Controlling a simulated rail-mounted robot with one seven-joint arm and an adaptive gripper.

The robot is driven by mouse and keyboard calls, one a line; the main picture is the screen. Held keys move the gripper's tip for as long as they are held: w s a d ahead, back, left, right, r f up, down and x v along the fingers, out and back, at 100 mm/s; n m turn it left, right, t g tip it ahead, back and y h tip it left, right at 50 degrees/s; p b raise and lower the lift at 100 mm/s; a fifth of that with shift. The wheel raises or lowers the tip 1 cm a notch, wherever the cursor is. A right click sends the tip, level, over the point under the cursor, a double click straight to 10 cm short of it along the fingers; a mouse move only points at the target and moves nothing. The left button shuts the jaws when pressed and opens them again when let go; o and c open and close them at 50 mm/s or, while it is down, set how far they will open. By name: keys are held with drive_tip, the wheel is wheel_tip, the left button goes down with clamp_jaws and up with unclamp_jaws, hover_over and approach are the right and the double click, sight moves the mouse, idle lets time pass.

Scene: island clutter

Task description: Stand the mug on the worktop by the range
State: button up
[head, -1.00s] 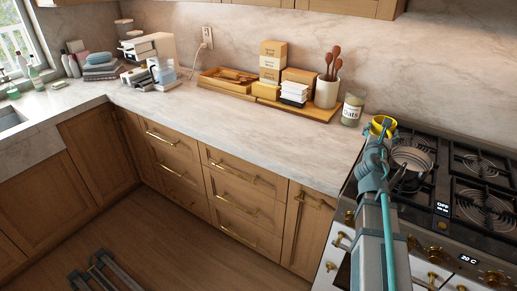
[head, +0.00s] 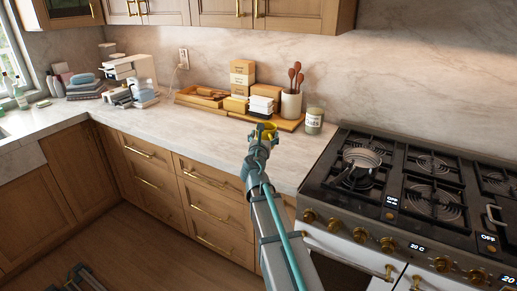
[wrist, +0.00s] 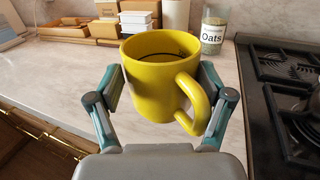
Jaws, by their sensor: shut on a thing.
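The yellow mug (wrist: 155,85) is upright between the fingers of my gripper (wrist: 160,100) in the wrist view, with its handle toward the lower right. My gripper is shut on its sides. In the head view the mug (head: 269,126) shows small above my gripper (head: 262,138), over the front part of the pale marble worktop (head: 225,141), left of the range (head: 400,195). I cannot tell whether the mug's base touches the worktop; its underside is hidden.
An oats jar (head: 314,121) stands behind and right of the mug. A utensil crock (head: 291,104), stacked boxes (head: 242,76) and a wooden tray (head: 203,98) line the wall. Worktop left of the mug is clear.

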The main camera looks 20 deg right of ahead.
drive_tip(key=w+d+f, duration=0.1)
drive_tip(key=w, duration=0.1)
drive_tip(key=w+d, duration=0.1)
drive_tip(key=w, duration=0.1)
drive_tip(key=w+d+f, duration=0.1)
drive_tip(key=w, duration=0.1)
drive_tip(key=shift+f, duration=0.3)
drive_tip(key=w+f, duration=0.1)
drive_tip(key=f, duration=0.1)
drive_tip(key=w+d+f, duration=0.1)
drive_tip(key=f, duration=0.2)
drive_tip(key=w+d+f, duration=0.1)
drive_tip(key=w+f, duration=0.1)
drive_tip(key=f, duration=0.1)
drive_tip(key=shift+d+f, duration=0.15)
drive_tip(key=shift+f, duration=0.4)
drive_tip(key=shift+f, duration=0.2)
drive_tip(key=o, duration=1.3)
drive_tip(key=shift+r, duration=0.15)
